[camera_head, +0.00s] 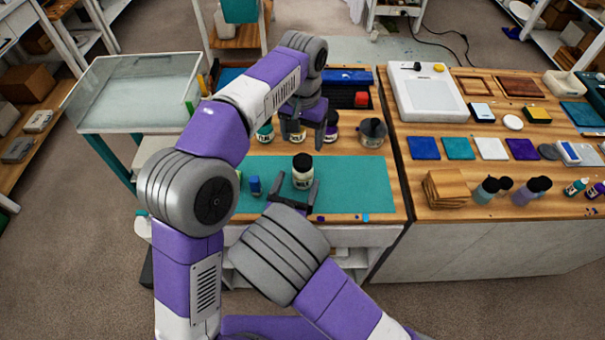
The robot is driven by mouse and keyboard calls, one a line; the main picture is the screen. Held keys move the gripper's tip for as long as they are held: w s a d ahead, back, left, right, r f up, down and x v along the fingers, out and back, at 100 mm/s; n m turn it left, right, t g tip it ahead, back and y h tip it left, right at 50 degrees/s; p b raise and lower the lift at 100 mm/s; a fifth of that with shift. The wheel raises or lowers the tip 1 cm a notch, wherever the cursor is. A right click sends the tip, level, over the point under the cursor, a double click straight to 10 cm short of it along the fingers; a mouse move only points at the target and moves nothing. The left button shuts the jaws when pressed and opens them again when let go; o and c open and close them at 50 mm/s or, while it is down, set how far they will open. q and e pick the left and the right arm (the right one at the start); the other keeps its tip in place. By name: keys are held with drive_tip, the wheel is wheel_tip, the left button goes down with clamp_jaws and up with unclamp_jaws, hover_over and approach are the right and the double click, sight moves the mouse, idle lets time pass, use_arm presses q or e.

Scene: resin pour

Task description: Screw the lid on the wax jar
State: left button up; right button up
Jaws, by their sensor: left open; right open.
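A small jar (302,176) with a pale label and a black top stands upright on the teal mat (352,190); it seems to be the wax jar. Whether its black top is a lid screwed tight cannot be told. My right gripper (294,193) is open, low over the mat at the near side of this jar, its fingers apart; contact cannot be told. My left gripper (306,122) is open, pointing down at the back of the mat, above and behind the jar, among other jars. It partly hides them, and no lid shows in it.
Behind the mat stand a teal-labelled jar (265,133), a purple-labelled jar (331,130) and a grey cup (372,132). A blue bottle (254,186) stands left on the mat. Wooden blocks (446,189) sit on the right table. The mat's right part is clear.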

sight(303, 160)
drive_tip(key=x, duration=0.7)
drive_tip(key=shift+s, duration=0.1)
clamp_jaws()
use_arm(q)
drive_tip(key=n, duration=0.4)
drive_tip(key=shift+n, duration=0.3)
drive_tip(key=shift+f, duration=4)
